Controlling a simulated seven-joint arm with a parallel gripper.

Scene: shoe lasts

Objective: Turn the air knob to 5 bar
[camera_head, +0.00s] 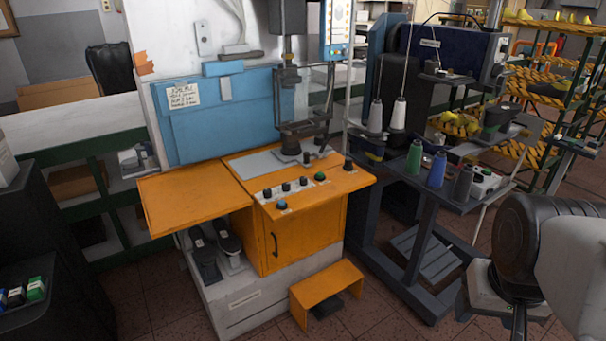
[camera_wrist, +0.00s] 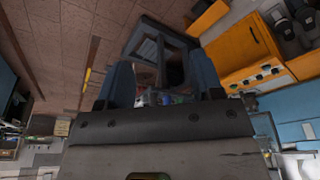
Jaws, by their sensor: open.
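Several small knobs sit on the sloped front of an orange machine cabinet (camera_head: 303,225) in the head view. I cannot tell which is the air knob, and no pressure reading is legible. My gripper (camera_wrist: 163,85) is open and empty in the wrist view, with its two fingers apart. In the head view my arm is at the lower right, well apart from the knobs. The orange cabinet shows sideways at the wrist view's upper right (camera_wrist: 240,50).
A dark stand with green (camera_head: 414,158) and blue thread spools (camera_head: 437,169) stands between the cabinet and my arm. A small orange step (camera_head: 327,288) is on the floor in front. Black shelving (camera_head: 45,215) is at the left. Tiled floor is open in front.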

